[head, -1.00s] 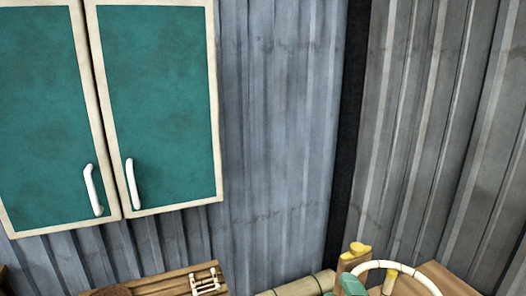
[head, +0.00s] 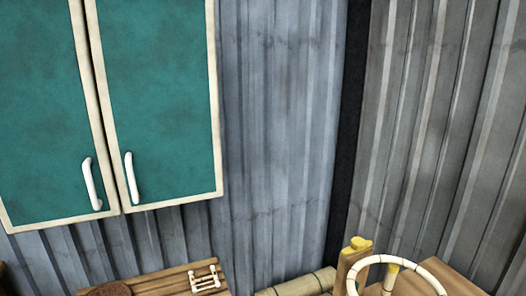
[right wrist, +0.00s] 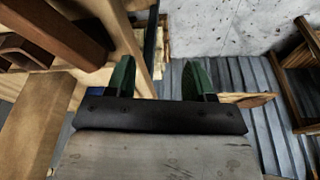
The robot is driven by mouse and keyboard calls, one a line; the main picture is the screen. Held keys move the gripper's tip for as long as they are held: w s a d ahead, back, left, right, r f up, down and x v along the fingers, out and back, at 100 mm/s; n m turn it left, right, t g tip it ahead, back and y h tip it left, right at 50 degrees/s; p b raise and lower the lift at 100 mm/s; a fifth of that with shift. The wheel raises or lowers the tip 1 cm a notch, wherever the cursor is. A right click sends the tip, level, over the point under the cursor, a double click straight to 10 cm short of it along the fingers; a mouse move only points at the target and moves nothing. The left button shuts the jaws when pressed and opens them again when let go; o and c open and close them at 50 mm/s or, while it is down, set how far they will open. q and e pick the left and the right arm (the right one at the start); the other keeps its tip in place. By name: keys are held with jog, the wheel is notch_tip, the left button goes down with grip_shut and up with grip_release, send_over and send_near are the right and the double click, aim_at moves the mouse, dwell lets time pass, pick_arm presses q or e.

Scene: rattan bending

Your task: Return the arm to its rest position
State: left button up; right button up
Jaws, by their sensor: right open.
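My right gripper (right wrist: 160,80) shows in the right wrist view, with its two green fingers spread apart and nothing between them. It is not in the head view now. My left gripper is in neither view. In the head view a pale rattan ring (head: 407,261) with dark bands stands at the bottom right, beside a wooden post (head: 349,268) with a yellow top.
A teal cabinet (head: 160,105) with white handles hangs at the upper left. A wooden board (head: 150,284) with a small white rack (head: 205,280) lies below. In the wrist view, wooden beams (right wrist: 110,25) stand close on the left and a wooden frame (right wrist: 305,70) on the right.

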jog(key=s+f+g+b, duration=0.1)
jog(key=s+f+b, duration=0.15)
jog(key=f, duration=1.15)
jog(key=s+f+b, duration=0.2)
jog(key=f+b, duration=0.1)
jog(key=f, duration=1)
jog(key=s+d+f+g+b, duration=0.1)
jog(key=s+d+f+b, duration=0.2)
jog(key=s+f, duration=1.1)
notch_tip(320, 180, down, 2)
jog(key=shift+s+b, duration=0.2)
jog(key=shift+b, duration=0.25)
jog(key=shift+o, duration=0.3)
